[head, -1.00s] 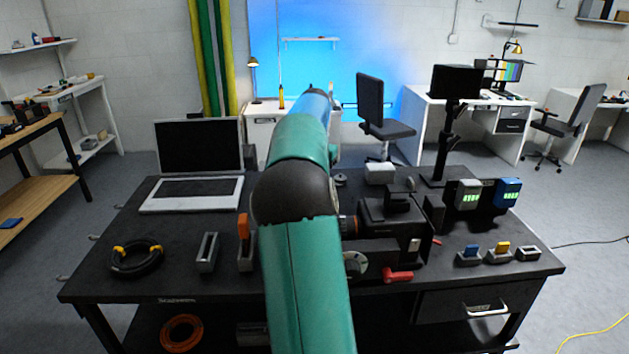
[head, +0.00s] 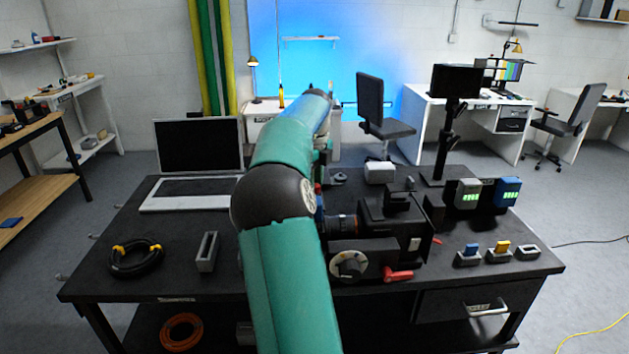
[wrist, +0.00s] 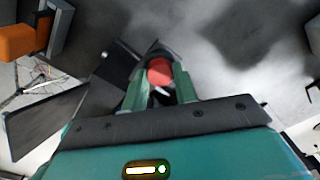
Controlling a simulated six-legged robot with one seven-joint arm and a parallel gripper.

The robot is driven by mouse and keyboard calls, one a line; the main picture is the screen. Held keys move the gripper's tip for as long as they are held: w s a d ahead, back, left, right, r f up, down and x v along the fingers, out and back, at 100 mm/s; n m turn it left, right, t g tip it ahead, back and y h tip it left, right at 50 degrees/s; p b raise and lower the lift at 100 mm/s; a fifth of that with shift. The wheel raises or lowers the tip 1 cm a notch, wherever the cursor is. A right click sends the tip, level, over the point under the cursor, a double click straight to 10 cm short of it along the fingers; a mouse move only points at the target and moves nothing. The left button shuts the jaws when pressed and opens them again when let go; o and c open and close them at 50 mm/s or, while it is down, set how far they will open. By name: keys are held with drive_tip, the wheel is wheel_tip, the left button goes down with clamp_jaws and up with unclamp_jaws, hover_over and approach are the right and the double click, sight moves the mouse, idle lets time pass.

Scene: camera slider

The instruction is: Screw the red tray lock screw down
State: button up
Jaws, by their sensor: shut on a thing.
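In the wrist view, my gripper (wrist: 160,86) has its two green fingers closed on the sides of a red round head (wrist: 160,71), which looks like the red tray lock screw. The fingers hide its sides, and how far it is screwed in cannot be seen. A dark part lies just behind it. In the head view my arm hides the fingertips and the screw. The black camera rig (head: 392,218) stands on the dark table, right of my arm, with a dial (head: 349,265) and a red lever (head: 398,275) at its front.
A laptop (head: 197,160), a coiled black cable (head: 136,257) and a grey slotted block (head: 207,251) are on the table's left. Two digital displays (head: 468,194) and small coloured switches (head: 470,254) are on the right. An orange block (wrist: 16,42) shows in the wrist view.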

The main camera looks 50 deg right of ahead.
drive_tip(key=o, duration=1.1)
drive_tip(key=shift+m, duration=0.3)
drive_tip(key=shift+c, duration=0.2)
wheel_tip(320, 180, up, 14)
drive_tip(key=shift+f, duration=0.15)
